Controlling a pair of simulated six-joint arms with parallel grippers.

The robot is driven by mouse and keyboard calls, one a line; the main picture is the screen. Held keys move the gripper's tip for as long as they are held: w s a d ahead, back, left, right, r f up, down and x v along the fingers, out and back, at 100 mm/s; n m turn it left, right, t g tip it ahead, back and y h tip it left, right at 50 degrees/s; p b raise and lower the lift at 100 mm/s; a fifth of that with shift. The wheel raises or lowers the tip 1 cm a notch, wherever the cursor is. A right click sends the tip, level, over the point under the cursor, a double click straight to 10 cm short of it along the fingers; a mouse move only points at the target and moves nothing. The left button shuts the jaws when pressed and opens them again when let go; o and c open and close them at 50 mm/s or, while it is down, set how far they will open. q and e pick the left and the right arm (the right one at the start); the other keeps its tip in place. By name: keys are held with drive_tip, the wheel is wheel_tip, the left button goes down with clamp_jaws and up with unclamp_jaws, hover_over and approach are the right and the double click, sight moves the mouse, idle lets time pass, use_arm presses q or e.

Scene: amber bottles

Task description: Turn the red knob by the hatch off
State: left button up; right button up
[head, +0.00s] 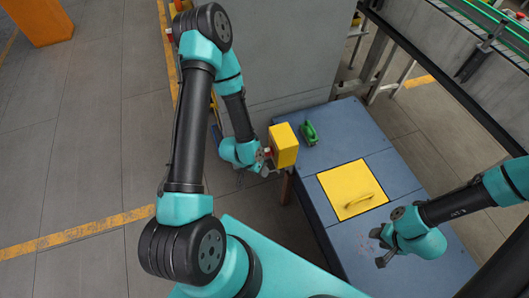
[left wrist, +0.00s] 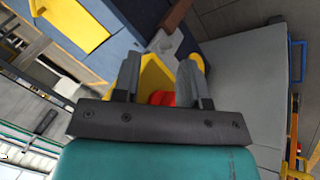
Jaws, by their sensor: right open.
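The yellow hatch (head: 336,182) with its bar handle is closed in the blue top, and a corner of it shows in the left wrist view (left wrist: 80,22). A yellow box (head: 285,146) stands at the blue top's far left edge. The red knob (head: 267,153) is on the box's left side, mostly hidden by my left gripper (head: 262,161). In the left wrist view the red knob (left wrist: 162,98) lies between the two fingers of my left gripper (left wrist: 160,80); I cannot tell whether they touch it. My right gripper (head: 380,248) is open and empty over the front of the blue top.
A green handled object (head: 309,133) lies on the blue top (head: 350,125) right of the yellow box. A grey wall panel (head: 285,50) rises behind. A dark railing and a green-edged conveyor stand at the right.

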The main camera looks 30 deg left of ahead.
sight(269, 152)
use_arm(q)
drive_tip(key=w+a+f+m+t+h, duration=0.3)
drive_tip(key=a+f+m+t, duration=0.15)
drive_tip(key=a, duration=0.35)
drive_tip(key=s+a+r+m+t+h, duration=0.3)
drive_tip(key=s+a+t+h, duration=0.1)
drive_tip(key=s+a+t, duration=0.2)
drive_tip(key=shift+s+r+m, duration=0.3)
drive_tip(key=shift+s+m, duration=0.05)
drive_tip(key=shift+s, duration=0.45)
drive_tip(key=shift+w, duration=0.15)
drive_tip(key=x, duration=1.7)
drive_tip(key=shift+w, duration=0.1)
clamp_jaws()
